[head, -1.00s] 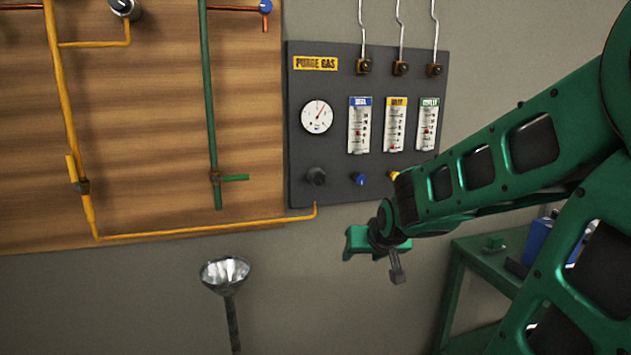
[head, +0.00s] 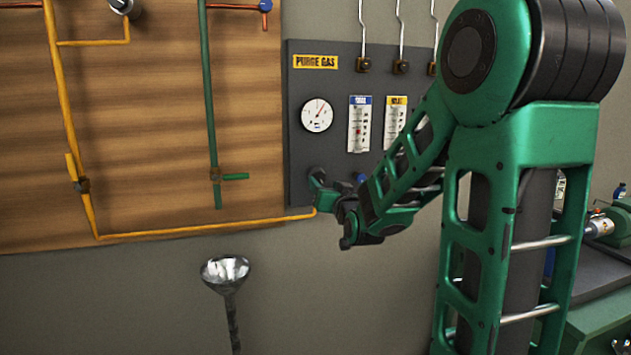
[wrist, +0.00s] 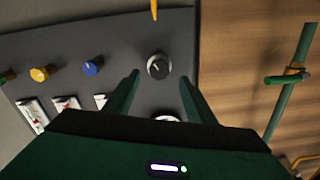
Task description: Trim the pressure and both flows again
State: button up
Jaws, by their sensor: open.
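The dark purge gas panel (head: 298,130) hangs on the wall. Its round white gauge (head: 317,116) has a needle pointing up and right. The blue-labelled flowmeter (head: 359,125) is visible; my arm partly covers the yellow-labelled one (head: 395,118) and hides the third.
A wooden board (head: 150,110) with orange and green pipes is left of the panel. An orange pipe (head: 220,228) runs to the panel's lower left corner. A metal funnel (head: 226,270) stands below. A green bench (head: 600,330) is at right.

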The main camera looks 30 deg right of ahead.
aim_at(320, 178)
jog(key=x, duration=0.8)
jog(key=shift+w, duration=0.1)
jog(key=shift+c, duration=0.5)
jog(key=c, duration=0.9)
